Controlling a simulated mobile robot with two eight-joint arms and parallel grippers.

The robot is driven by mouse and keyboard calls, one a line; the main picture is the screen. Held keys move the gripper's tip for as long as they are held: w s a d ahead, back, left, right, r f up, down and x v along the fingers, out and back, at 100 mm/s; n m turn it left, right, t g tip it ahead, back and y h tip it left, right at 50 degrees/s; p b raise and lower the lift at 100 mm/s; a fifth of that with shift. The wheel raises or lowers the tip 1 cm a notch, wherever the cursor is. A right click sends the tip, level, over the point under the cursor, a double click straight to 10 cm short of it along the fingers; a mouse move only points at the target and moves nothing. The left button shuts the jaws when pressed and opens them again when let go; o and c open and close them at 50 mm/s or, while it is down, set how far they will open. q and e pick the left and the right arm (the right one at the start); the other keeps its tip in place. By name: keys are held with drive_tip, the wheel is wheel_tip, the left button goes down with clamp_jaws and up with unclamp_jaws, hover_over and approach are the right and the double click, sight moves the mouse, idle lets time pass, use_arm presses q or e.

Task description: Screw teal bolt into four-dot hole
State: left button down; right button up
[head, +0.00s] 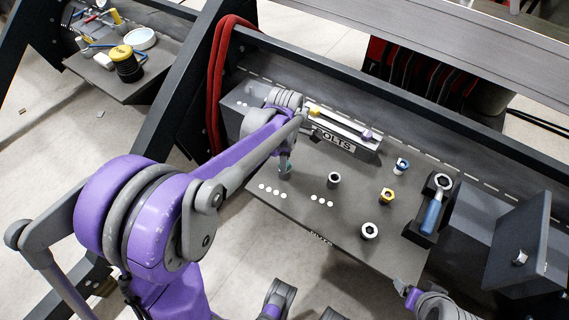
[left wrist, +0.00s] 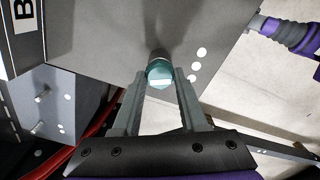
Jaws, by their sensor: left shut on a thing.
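The teal bolt (head: 286,171) is upright at the left part of the grey panel, behind the row of four white dots (head: 272,190). My left gripper (head: 285,160) is above the panel, shut on the bolt. In the left wrist view the teal bolt head (left wrist: 160,74) sits between the two fingertips, with white dots (left wrist: 195,67) beside it. The hole is hidden under the bolt, and I cannot tell how deep the bolt sits. My right gripper (head: 403,288) is at the panel's front right edge; its fingers are too small to read.
A tray labelled BOLTS (head: 345,143) holds a yellow and a purple bolt behind. A blue-handled wrench (head: 433,212) lies in a holder at right.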

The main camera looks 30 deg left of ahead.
use_arm(q)
drive_tip(key=m, duration=0.4)
drive_tip(key=shift+m, duration=0.7)
drive_tip(key=m, duration=0.8)
drive_tip(key=shift+p, duration=0.3)
drive_tip(key=m, duration=0.4)
drive_tip(key=shift+f, duration=0.1)
